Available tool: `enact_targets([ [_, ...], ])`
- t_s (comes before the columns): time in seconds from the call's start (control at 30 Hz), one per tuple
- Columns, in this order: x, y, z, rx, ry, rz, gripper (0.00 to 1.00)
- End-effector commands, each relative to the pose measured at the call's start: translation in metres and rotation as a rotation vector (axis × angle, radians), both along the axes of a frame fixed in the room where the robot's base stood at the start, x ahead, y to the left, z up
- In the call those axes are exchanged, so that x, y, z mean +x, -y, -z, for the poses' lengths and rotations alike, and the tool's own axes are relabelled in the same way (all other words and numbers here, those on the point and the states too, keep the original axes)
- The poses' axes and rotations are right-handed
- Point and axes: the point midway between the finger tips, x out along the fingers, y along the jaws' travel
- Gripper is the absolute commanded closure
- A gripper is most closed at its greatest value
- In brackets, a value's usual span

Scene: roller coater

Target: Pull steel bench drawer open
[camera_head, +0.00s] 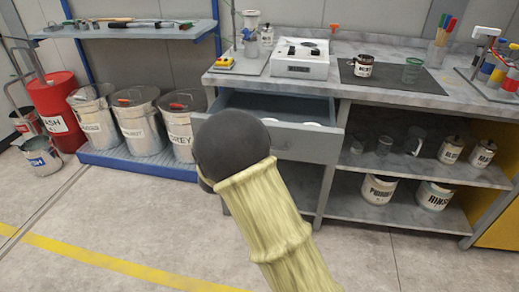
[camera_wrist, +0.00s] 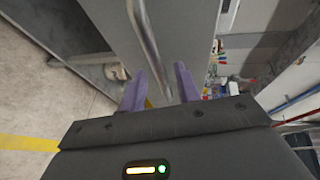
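The steel bench drawer (camera_head: 308,143) is pulled partly out in the head view, and its grey inside (camera_head: 290,104) shows from above. My dark wrist and pale sleeved arm cover the left part of its front and hide my gripper there. In the wrist view my gripper (camera_wrist: 160,88) has two purple fingers standing apart. The metal bar handle (camera_wrist: 148,45) of the drawer runs down the grey front into the space between them. A gap shows between the handle and the right finger; contact with the left finger is unclear.
The steel bench (camera_head: 425,98) carries a white hotplate (camera_head: 300,66), a dark mat with cups, and a scale. Open shelves (camera_head: 400,170) with cans lie right of the drawer. Labelled buckets (camera_head: 140,128) and a red bin (camera_head: 57,110) stand left. The foreground floor is clear.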

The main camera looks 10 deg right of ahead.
Motion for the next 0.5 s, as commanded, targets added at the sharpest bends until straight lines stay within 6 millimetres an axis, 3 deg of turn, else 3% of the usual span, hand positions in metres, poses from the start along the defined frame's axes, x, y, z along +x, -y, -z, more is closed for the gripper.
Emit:
enact_targets([
  [0.27, -0.003, -0.004, -0.002, 0.001, 0.001, -0.003, 0.68],
  [0.5, -0.027, -0.026, -0.009, 0.001, 0.001, -0.006, 0.68],
])
